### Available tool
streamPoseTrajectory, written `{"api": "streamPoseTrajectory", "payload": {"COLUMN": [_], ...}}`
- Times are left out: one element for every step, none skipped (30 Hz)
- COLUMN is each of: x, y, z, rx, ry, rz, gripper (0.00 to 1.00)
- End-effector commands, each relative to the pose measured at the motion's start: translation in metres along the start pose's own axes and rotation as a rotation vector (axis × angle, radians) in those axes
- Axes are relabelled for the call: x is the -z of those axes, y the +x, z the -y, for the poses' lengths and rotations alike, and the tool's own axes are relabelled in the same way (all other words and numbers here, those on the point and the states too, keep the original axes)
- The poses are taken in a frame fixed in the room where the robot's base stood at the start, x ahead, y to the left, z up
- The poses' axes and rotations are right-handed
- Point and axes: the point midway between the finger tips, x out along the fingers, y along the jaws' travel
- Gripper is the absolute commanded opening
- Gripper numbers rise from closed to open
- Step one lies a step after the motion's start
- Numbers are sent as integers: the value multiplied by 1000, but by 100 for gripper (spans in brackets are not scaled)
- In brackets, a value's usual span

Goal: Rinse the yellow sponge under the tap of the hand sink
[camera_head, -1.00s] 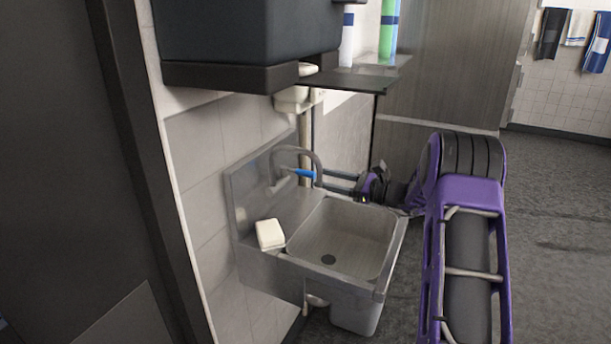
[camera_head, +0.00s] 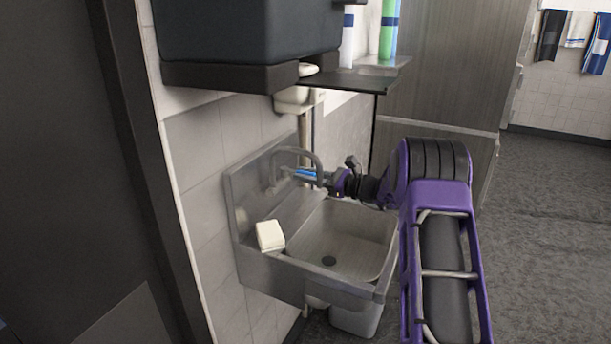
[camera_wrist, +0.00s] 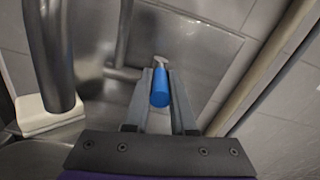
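A pale cream block (camera_head: 269,236), the only sponge-like thing in view, lies on the left front ledge of the steel hand sink (camera_head: 345,292). It also shows at the lower left of the wrist view (camera_wrist: 45,116). The curved grey tap (camera_head: 318,160) rises at the back of the sink, with a blue lever (camera_wrist: 160,88) beside it. My gripper (camera_wrist: 160,72) is open, its two fingers either side of the blue lever. I cannot tell whether they touch it. No water stream shows under the spout. My gripper holds no sponge.
A dark box (camera_head: 240,45) and a shelf (camera_head: 350,82) with bottles hang above the sink. A white fitting (camera_head: 300,97) and pipe are on the wall behind. A grey cabinet (camera_head: 440,60) stands at the right. Open floor (camera_head: 550,220) lies to the right.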

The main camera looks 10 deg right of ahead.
Motion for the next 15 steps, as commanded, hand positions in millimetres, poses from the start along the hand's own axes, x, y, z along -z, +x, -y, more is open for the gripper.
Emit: {"api": "streamPoseTrajectory", "payload": {"x": [0,0,0,0,0,0,0,0,0,0,0,0,0,0,0], "y": [0,0,0,0,0,0,0,0,0,0,0,0,0,0,0], "z": [0,0,0,0,0,0,0,0,0,0,0,0,0,0,0], "rx": [0,0,0,-1,-1,-1,-1,-1,-1,-1,-1,-1,-1,-1,-1], "ry": [0,0,0,0,0,0,0,0,0,0,0,0,0,0,0], "rz": [0,0,0,0,0,0,0,0,0,0,0,0,0,0,0], "gripper": [5,0,0,0,0,0,0,0,0,0,0,0,0,0,0]}}
